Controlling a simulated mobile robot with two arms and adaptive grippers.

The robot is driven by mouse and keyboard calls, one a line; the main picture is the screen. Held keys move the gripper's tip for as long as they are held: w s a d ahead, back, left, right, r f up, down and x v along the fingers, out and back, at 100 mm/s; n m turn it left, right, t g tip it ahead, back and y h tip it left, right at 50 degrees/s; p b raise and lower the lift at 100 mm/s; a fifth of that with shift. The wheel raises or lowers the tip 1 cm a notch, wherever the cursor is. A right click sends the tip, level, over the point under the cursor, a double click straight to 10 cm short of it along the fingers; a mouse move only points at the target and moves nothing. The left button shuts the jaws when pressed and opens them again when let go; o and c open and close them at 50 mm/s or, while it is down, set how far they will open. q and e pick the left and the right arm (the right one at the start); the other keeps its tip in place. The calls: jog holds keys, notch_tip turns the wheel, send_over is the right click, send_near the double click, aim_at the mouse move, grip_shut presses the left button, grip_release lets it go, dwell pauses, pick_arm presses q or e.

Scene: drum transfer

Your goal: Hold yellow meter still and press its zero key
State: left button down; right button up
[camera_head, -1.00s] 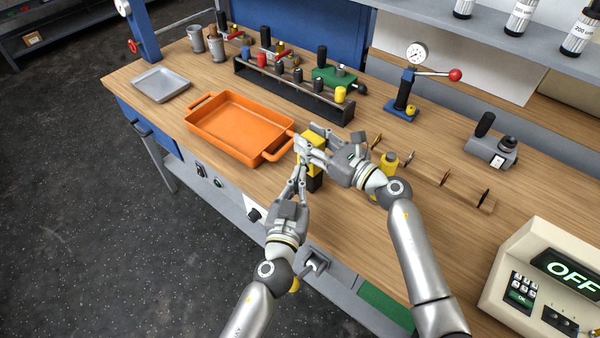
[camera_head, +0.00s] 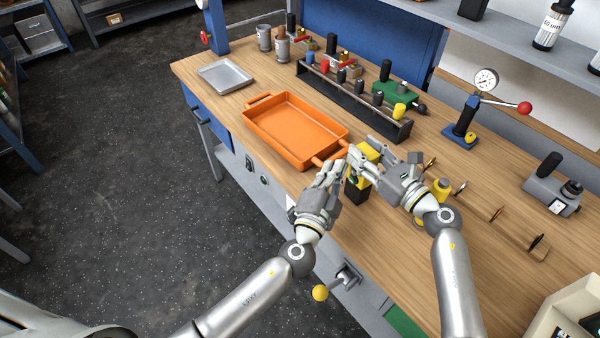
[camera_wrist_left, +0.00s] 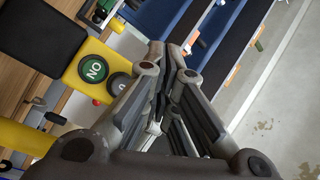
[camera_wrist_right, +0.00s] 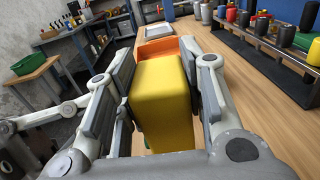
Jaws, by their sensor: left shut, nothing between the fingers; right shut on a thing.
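The yellow meter (camera_head: 367,156) stands upright over the front of the bench, with a black lower part (camera_head: 356,191). My right gripper (camera_wrist_right: 160,92) is shut on its yellow body, which fills the space between the fingers in the right wrist view. My left gripper (camera_head: 333,172) is shut and empty, just left of the meter in the head view. In the left wrist view the meter's face shows a green key (camera_wrist_left: 93,68) marked ON and a round grey key (camera_wrist_left: 118,83), partly behind my left finger. The left fingertips appear apart from the keys.
An orange tray (camera_head: 262,128) lies just behind and left of the grippers. A black rack (camera_head: 335,93) of several coloured-top items is behind it. A wooden strip with upright dividers (camera_head: 502,215) lies right of my right gripper. A dial gauge stand (camera_head: 462,130) stands at back right.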

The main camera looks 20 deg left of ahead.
pick_arm(q)
jog(key=w+f+m+g+h, duration=0.1)
jog(key=h, duration=0.1)
jog(key=w+a+f+m+g+h, duration=0.1)
jog(key=w+m+h, duration=0.1)
jog(key=w+a+f+m+g+h, duration=0.1)
jog(key=w+f+m+h, duration=0.1)
jog(key=shift+w+a+g, duration=0.1)
jog(key=shift+a+g, duration=0.15)
jog(key=shift+g, duration=0.15)
jog(key=shift+a+f+g+h, duration=0.45)
jog(key=shift+g+h, duration=0.45)
jog(key=shift+h, duration=0.1)
jog(key=shift+s+a+n+g+h, duration=0.35)
jog(key=shift+s+n+g+h, duration=0.25)
jog(key=shift+g+h, duration=0.3)
jog(key=s+a+r+n+g+h, duration=0.3)
jog(key=s+r+g+h, duration=0.1)
jog(key=s+g+h, duration=0.15)
jog(key=shift+f+y+x, duration=0.15)
jog(key=shift+x, duration=0.8)
jog(key=shift+f+y+x, duration=0.1)
jog(key=shift+x, duration=0.85)
jog(key=shift+x, duration=2.6)
